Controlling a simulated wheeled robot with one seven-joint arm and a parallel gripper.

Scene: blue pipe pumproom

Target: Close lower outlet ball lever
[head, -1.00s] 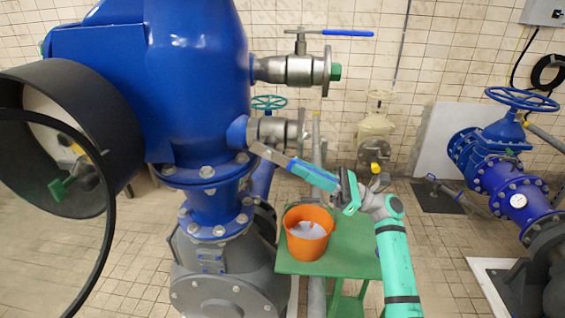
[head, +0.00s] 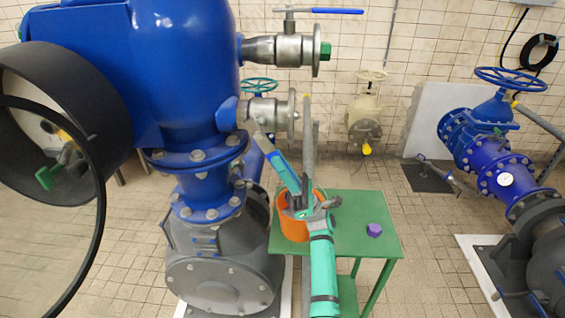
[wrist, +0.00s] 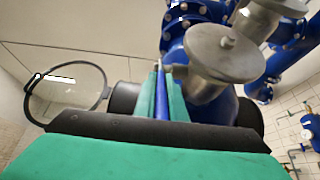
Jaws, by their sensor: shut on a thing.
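The lower outlet ball valve (head: 268,115) is a metal fitting with a round end flange on the side of the blue pump body. Its lever (wrist: 161,105) has a blue grip and shows between my green fingers in the wrist view. My gripper (head: 284,170) is shut on this lever. In the head view the lever's bare metal part (head: 262,144) runs from the valve down and right towards me. My fingers hide most of the blue grip. The lever's pivot is hard to make out.
An upper valve (head: 282,49) with a blue lever (head: 337,11) is above. An orange bucket (head: 291,228) and a purple piece (head: 374,230) are on a green table (head: 350,222) below my arm. A grey vertical pipe (head: 308,150) stands close to my gripper.

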